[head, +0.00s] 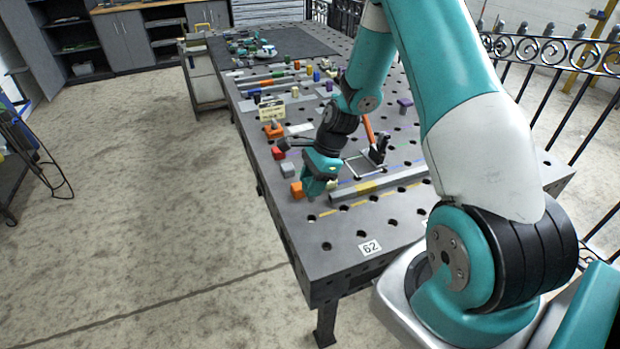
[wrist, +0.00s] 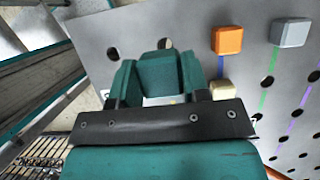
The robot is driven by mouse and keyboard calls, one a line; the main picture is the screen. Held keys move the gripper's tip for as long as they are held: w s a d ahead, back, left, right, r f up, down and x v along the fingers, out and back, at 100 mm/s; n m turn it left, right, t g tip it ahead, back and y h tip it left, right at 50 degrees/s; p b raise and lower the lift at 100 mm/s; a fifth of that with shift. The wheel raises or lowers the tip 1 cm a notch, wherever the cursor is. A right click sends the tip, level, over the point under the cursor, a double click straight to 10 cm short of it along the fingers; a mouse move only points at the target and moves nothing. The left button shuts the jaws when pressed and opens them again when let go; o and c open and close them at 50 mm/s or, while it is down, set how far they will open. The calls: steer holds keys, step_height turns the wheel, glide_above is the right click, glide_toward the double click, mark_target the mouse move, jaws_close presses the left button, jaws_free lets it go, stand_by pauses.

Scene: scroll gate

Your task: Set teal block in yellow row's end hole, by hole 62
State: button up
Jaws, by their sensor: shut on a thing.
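My gripper (head: 316,184) is low over the near left part of the table and is shut on the teal block (wrist: 158,72). In the wrist view the block sits between the teal fingers, and the similar colours blur its outline. In the head view it is hard to tell from the gripper. The yellow row (head: 352,209) is a painted line with holes, and its left end hole (head: 311,218) is open, just in front of my gripper. The white label 62 (head: 370,248) lies nearer the table's front edge.
An orange block (head: 297,190) and a grey block (head: 287,170) stand left of my gripper, with a cream block (head: 332,185) close on its right. A long grey bar (head: 400,179) lies behind the yellow row.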

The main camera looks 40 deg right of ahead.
mark_target(311, 199)
steer(key=shift+f+b, duration=2.4)
steer(key=shift+f, duration=0.45)
steer(key=shift+f, duration=0.25)
steer(key=shift+f, duration=0.5)
steer(key=shift+f+b, duration=0.95)
steer(key=shift+f, duration=0.5)
steer(key=o, duration=1.2)
steer(key=b+v, duration=0.1)
steer(key=v, duration=1.6)
steer(key=shift+s+d+r, duration=0.1)
steer(key=shift+d+r, duration=0.05)
steer(key=shift+r, duration=0.05)
